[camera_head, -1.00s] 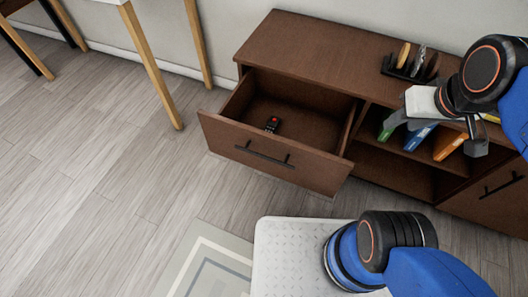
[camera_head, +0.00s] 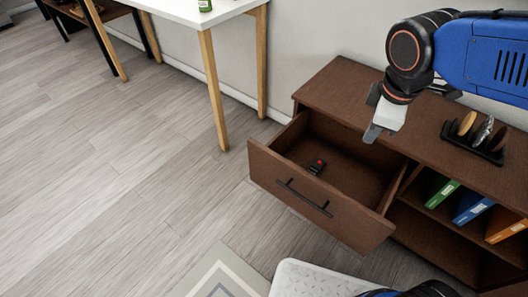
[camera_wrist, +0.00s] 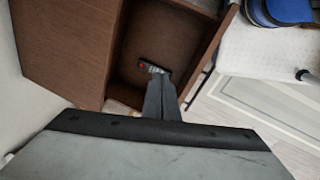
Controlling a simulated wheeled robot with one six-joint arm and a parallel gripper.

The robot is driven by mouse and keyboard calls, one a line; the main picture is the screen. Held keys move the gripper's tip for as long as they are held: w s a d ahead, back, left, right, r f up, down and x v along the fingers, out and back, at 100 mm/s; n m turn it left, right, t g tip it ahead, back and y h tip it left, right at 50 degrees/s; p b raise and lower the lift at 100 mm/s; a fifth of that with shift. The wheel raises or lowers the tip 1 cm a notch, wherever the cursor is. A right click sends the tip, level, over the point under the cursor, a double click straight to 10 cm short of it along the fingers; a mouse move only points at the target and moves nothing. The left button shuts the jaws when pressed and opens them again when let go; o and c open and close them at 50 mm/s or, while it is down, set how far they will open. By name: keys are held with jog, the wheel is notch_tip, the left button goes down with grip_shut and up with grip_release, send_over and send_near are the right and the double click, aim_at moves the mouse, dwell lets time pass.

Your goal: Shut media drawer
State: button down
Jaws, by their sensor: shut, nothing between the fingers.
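The media drawer (camera_head: 318,203) is pulled out of the left side of a dark brown cabinet (camera_head: 345,95). It has a black bar handle (camera_head: 304,197) on its front. A small black remote with a red button (camera_head: 317,167) lies inside the drawer. My gripper (camera_head: 373,134) is shut and empty, above the cabinet top near the drawer's back right. It touches nothing that I can see. In the wrist view the shut fingers (camera_wrist: 160,97) point towards the open drawer, where the remote (camera_wrist: 152,67) also shows.
A black rack with several discs (camera_head: 475,135) stands on the cabinet top, right of my gripper. Green, blue and orange books (camera_head: 472,208) fill the open shelf. A white table (camera_head: 205,12) with wooden legs stands at the left.

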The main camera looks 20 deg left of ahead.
jog(key=s+a+f+n, duration=0.1)
jog(key=a+f+n, duration=0.2)
jog(key=a+n, duration=0.85)
jog(key=n+h, duration=0.1)
jog(key=n, duration=0.3)
send_near(264, 152)
jog(key=s+r, duration=0.3)
jog(key=s, duration=0.3)
jog(key=shift+w+d+f, duration=0.25)
jog(key=shift+w+f, duration=0.7)
jog(key=shift+f, duration=0.65)
jog(key=shift+w+d+f, duration=0.25)
jog(key=shift+w+f, duration=0.7)
jog(key=shift+f, duration=0.65)
jog(key=shift+w+d+f, duration=0.25)
jog(key=shift+w+f, duration=0.65)
jog(key=shift+f, duration=0.7)
jog(key=w+d, duration=0.3)
jog(key=w, duration=0.7)
jog(key=w+d, duration=0.4)
jog(key=w, duration=0.7)
jog(key=shift+d, duration=0.35)
